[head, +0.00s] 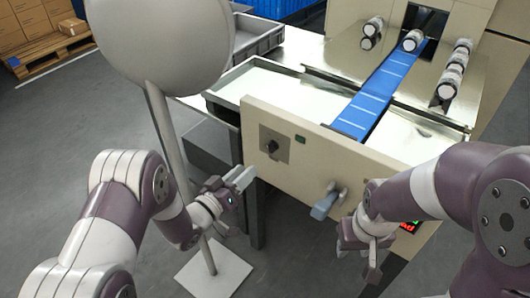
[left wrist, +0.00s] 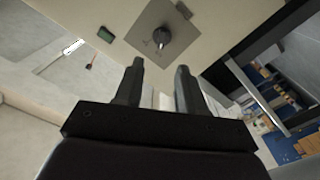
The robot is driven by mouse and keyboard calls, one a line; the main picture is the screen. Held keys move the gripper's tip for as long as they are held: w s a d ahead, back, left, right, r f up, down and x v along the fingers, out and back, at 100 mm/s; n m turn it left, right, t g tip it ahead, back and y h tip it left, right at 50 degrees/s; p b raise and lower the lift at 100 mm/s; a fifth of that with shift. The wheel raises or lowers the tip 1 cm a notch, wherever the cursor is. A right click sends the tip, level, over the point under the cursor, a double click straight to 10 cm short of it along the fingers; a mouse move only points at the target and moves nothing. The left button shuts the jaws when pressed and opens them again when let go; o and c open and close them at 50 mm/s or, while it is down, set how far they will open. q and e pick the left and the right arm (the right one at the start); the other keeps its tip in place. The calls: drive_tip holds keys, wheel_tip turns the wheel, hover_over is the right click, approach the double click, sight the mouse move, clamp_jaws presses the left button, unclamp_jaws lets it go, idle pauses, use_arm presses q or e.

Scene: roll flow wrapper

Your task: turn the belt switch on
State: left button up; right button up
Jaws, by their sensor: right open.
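The belt switch (head: 271,146) is a dark rotary knob on a square grey plate on the machine's cream front panel (head: 320,165). In the left wrist view the knob (left wrist: 162,38) lies just beyond the fingertips, its plate tilted in the picture. My left gripper (head: 244,178) is in front of the panel, below and left of the knob. Its two fingers (left wrist: 158,68) are apart with nothing between them, and no contact with the knob shows. My right gripper (head: 370,262) is open and empty, low at the right of the panel, partly hidden by its own arm.
A grey lever handle (head: 326,204) sticks out of the panel between my grippers. A small green indicator (head: 300,139) is right of the knob. A red display (head: 410,226) is beside my right arm. A pole with a pale round top (head: 175,150) stands close to my left arm.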

sight(268, 148)
use_arm(q)
drive_tip(key=b+x, duration=0.1)
drive_tip(key=x, duration=0.9)
drive_tip(key=shift+w+b, duration=0.15)
drive_tip(key=shift+b, duration=0.15)
clamp_jaws()
